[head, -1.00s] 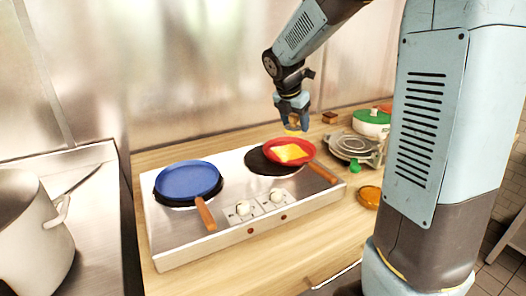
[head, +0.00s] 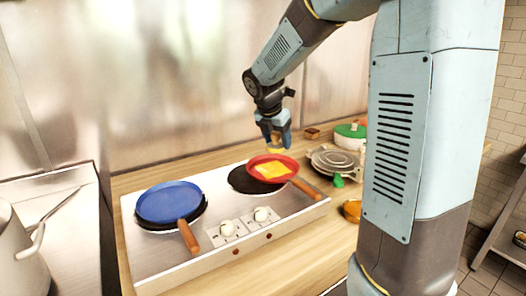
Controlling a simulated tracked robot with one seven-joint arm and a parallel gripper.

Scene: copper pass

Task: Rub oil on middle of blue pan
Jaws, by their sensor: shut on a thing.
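The blue pan (head: 168,202) sits on the left burner of the white two-burner hob, its brown handle (head: 188,236) pointing toward me. It looks empty. My gripper (head: 275,147) points down at the back edge of the red pan (head: 256,162), well to the right of the blue pan. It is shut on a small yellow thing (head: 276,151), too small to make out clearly. I cannot tell whether this touches the red pan's rim. A yellow-orange slice (head: 272,171) lies in the red pan. No oil can be made out.
The hob (head: 160,268) stands on a wooden counter. A round grey metal appliance (head: 333,161) and a green-and-white pot (head: 350,132) stand to the right. An orange bowl (head: 352,210) sits nearer me. A large pot (head: 20,250) is at the left.

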